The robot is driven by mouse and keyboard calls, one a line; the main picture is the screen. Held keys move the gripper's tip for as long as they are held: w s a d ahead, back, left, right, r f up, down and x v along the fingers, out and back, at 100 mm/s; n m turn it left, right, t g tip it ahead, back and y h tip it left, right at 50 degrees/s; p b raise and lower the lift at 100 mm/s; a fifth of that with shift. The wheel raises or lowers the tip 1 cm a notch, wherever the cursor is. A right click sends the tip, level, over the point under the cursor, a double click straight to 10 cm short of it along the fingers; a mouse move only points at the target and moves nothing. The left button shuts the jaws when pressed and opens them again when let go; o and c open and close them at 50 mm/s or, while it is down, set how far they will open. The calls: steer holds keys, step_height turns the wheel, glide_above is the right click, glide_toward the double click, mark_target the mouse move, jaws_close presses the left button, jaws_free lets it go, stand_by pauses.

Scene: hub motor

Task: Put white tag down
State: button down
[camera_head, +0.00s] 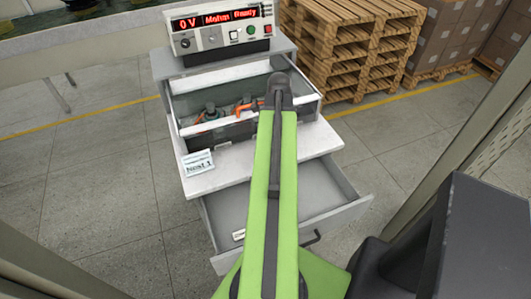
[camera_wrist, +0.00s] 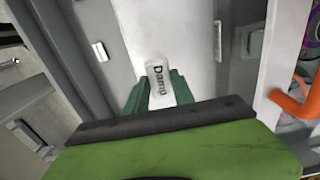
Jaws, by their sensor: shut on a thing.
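A small white tag (camera_wrist: 156,77) with dark lettering that seems to begin "Damp" shows in the wrist view. My gripper (camera_wrist: 160,88) is shut on it, with a green finger on each side of the tag's lower part. Behind the tag is a pale flat surface (camera_wrist: 170,30); I cannot tell whether the tag touches it. In the head view my green arm reaches over the cabinet, and the gripper and held tag are hidden.
A "Nest 1" card (camera_head: 198,163) stands on the white shelf (camera_head: 225,180). Above is a clear-fronted compartment with orange-handled items (camera_head: 243,106); below, an open grey drawer (camera_head: 335,198). A display unit (camera_head: 222,30) tops the cabinet. Pallets (camera_head: 350,45) stand behind right.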

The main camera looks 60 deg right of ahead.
steer(key=w+f, duration=0.1)
steer(key=w+a+f+b, duration=0.1)
steer(key=w, duration=0.1)
steer(key=w+a+f, duration=0.1)
steer(key=shift+w+b, duration=0.3)
steer(key=shift+b, duration=0.1)
step_height(320, 180, down, 4)
steer(key=b, duration=0.4)
steer(key=shift+f, duration=0.2)
steer(key=c, duration=1.1)
jaws_free()
steer(key=shift+r, duration=0.1)
steer(key=shift+o, duration=0.2)
step_height(320, 180, up, 12)
steer(key=p, duration=1.2)
steer(key=shift+r, duration=0.2)
